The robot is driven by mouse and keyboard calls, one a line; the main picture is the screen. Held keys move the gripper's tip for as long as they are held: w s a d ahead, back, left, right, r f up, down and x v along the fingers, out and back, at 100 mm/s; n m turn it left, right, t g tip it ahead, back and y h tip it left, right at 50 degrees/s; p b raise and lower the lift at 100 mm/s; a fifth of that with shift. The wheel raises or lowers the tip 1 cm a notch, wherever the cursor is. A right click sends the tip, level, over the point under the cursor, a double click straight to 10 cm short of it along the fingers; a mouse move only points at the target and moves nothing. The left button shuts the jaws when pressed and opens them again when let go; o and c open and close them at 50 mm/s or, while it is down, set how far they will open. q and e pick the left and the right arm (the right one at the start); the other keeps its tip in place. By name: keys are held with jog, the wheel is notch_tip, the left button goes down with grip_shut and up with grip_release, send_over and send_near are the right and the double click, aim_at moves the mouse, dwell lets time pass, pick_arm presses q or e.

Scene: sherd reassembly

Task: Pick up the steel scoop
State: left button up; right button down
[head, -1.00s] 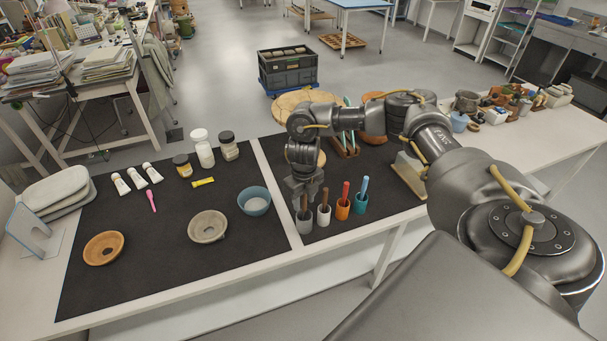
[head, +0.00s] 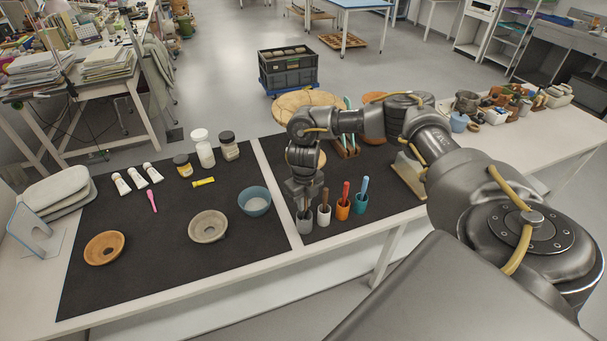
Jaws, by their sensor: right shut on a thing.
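My right gripper (head: 304,205) points down at the front of the dark mat and is shut on the brown handle standing in the grey cup (head: 305,224). I take this handle to be the steel scoop's. Its lower part is hidden inside the cup, and the fingers cover much of the rest. The cup stands upright on the mat. My left gripper is not in view.
Right of the grey cup stand a white cup (head: 323,217), an orange cup (head: 342,212) and a teal cup (head: 361,205), each holding a handled tool. The front-left mat is mostly clear.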

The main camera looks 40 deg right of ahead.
notch_tip(320, 180, up, 10)
jog(key=shift+f, duration=0.1)
dwell(0.4)
jog(key=shift+a, duration=0.1)
